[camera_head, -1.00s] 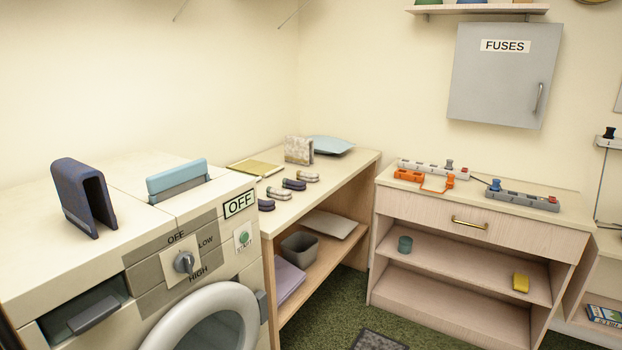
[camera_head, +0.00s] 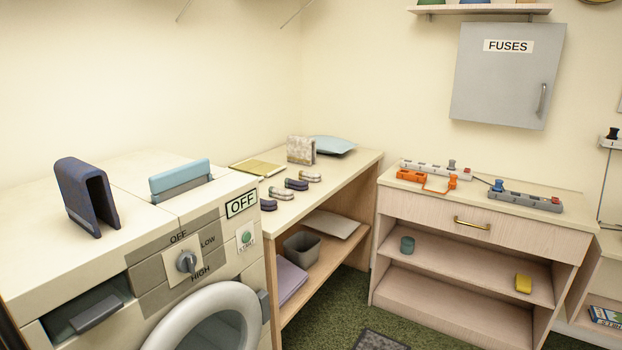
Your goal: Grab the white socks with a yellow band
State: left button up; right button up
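Several small rolled sock pairs lie in a slanting row on the wooden side table (camera_head: 345,178). Two pairs are pale: one at the far end of the row (camera_head: 310,176) and one nearer (camera_head: 281,193). Two pairs are dark: one between the pale ones (camera_head: 296,184) and one at the near end (camera_head: 268,205). The pairs are too small in view to tell for sure which pale one has a yellow band. Neither of my grippers is in view.
A washing machine (camera_head: 225,262) stands left of the table, with a dark folded cloth (camera_head: 84,197) on top. A yellowish folded cloth (camera_head: 258,168), a patterned item (camera_head: 301,150) and a blue cushion (camera_head: 334,145) lie behind the socks.

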aim_at(305, 176)
jog(key=i+l+z, duration=0.25)
jog(key=i+l, duration=0.15)
jog(key=i, duration=0.3)
jog(key=i+l+z, duration=0.3)
jog(key=i, duration=0.4)
jog(key=i+z, duration=0.25)
jog(key=i, duration=0.45)
